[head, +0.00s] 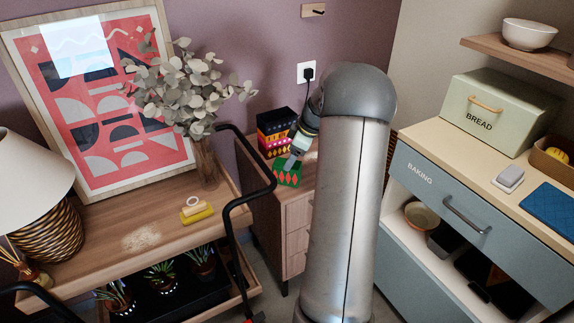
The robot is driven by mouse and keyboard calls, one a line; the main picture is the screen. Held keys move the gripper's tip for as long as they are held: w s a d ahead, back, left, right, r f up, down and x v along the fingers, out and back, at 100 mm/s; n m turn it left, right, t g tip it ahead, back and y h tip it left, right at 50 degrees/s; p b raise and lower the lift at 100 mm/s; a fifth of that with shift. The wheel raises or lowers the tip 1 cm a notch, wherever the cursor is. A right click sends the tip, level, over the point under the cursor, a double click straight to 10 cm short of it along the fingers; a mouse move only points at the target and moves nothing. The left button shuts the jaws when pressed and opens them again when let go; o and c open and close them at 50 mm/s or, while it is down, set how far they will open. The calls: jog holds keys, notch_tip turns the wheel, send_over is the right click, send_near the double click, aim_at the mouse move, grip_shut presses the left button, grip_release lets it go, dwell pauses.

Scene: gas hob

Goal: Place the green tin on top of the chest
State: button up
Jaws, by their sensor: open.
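The green tin (288,173) with red diamonds appears to rest on top of the wooden chest (298,216), near its front edge. My gripper (293,160) is open, with its fingertips at the tin's upper edge. Whether a finger touches the tin is too small to tell. My arm hides the right part of the chest.
Patterned tins (275,130) are stacked on the chest behind the green tin. A vase of leaves (205,160) stands on the wooden table at left. A black curved bar (247,198) passes in front of the chest. A blue cabinet (470,215) is at right.

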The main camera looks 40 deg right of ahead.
jog(key=v, duration=0.5)
jog(key=shift+r, duration=0.15)
jog(key=s+a+r+m+g+h, duration=0.1)
jog(key=s+a+m, duration=0.15)
jog(key=a, duration=0.85)
jog(key=s+a+r+m+g, duration=0.15)
jog(key=s+a, duration=0.25)
jog(key=a, duration=0.7)
jog(key=s+a+f+m, duration=0.1)
jog(key=s+a+f, duration=0.1)
jog(key=s+a, duration=0.4)
jog(key=s+a+f+m+g+h, duration=0.1)
jog(key=s+a+f+m, duration=0.1)
jog(key=s+a, duration=0.4)
jog(key=s, duration=0.5)
jog(key=shift+s+a+h, duration=0.15)
jog(key=shift+s+h, duration=0.05)
jog(key=shift+h, duration=0.1)
